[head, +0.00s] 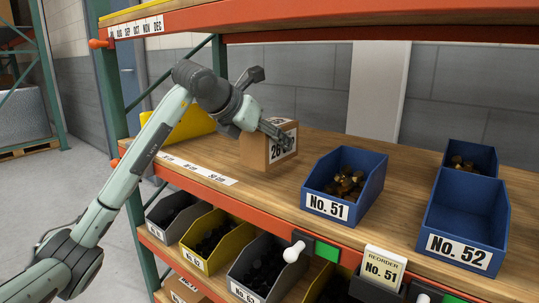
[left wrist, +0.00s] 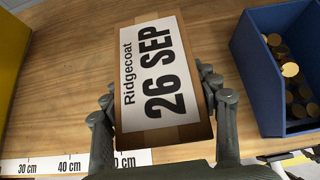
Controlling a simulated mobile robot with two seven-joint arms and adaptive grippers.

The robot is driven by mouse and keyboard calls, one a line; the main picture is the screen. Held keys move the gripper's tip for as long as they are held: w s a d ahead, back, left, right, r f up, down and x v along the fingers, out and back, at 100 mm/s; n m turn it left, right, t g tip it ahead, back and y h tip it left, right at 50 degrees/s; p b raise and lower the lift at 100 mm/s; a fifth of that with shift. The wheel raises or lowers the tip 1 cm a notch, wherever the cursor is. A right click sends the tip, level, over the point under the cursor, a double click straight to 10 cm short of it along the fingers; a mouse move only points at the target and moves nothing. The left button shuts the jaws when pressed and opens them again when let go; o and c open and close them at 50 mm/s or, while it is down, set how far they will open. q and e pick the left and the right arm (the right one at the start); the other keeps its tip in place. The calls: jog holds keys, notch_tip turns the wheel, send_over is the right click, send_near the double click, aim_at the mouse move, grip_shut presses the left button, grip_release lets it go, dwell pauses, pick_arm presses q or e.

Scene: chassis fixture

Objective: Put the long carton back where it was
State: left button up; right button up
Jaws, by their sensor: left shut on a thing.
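The carton (head: 253,151) is a brown box with a white label, at or just above the wooden shelf top (head: 330,142); I cannot tell whether it touches the wood. My left gripper (head: 279,134) is shut on it, with the arm reaching in from the left. In the left wrist view the carton (left wrist: 160,75) lies between the fingers (left wrist: 158,95), its label reading "Ridgecoat 26 SEP". It sits slightly turned, close to the scale strip (left wrist: 70,163) near the 50 cm end. The strip also runs along the shelf's front edge in the head view (head: 200,170). My right gripper is not in view.
Blue bin No. 51 (head: 318,186), holding brass-coloured pieces, stands right of the carton with a gap. Blue bin No. 52 (head: 462,220) is farther right. A yellow object (head: 196,124) stands to the left, behind my arm. Bins fill the shelf below. Wood behind the carton is clear.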

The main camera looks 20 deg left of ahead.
pick_arm(q)
notch_tip(320, 180, down, 4)
jog(key=shift+r, duration=0.15)
dwell(0.3)
jog(key=o, duration=1.8)
